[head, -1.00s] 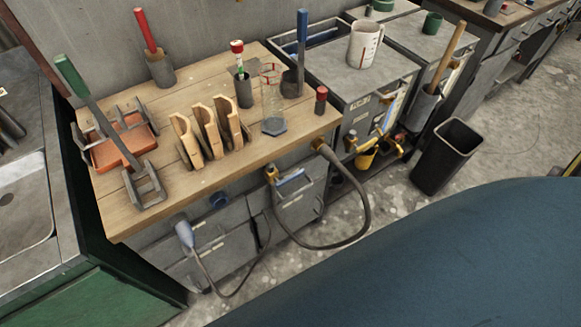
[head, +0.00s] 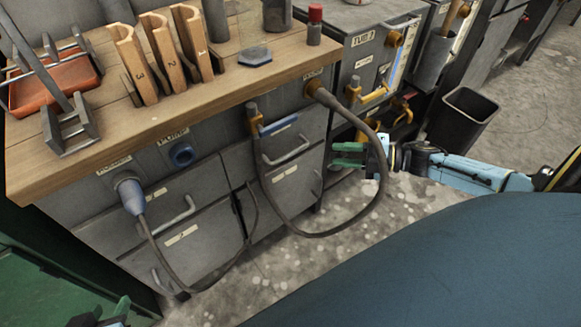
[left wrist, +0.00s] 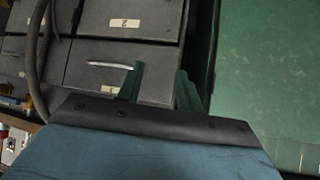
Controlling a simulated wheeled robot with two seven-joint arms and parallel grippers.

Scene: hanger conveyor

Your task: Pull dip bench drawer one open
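The dip bench (head: 190,120) has a wooden top and grey drawers, all shut. The upper left drawer (head: 150,215) has a small label and a bent bar handle (head: 178,214); I take it as drawer one, though its number is too small to read. The left wrist view looks turned over: this drawer's handle (left wrist: 108,64) shows near the fingers, and the drawer labelled 2 (left wrist: 125,22) shows beyond. My left gripper (left wrist: 163,82) has its green fingers apart, empty, near the handle's end; contact is unclear. My right gripper (head: 348,155) is open and empty, right of the bench.
A grey cable runs from a plug (head: 130,195) down past the drawers. A thicker hose (head: 385,185) loops at the bench's right end, near my right gripper. A green cabinet (head: 50,290) stands left of the bench. A black bin (head: 465,120) stands on the floor at right.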

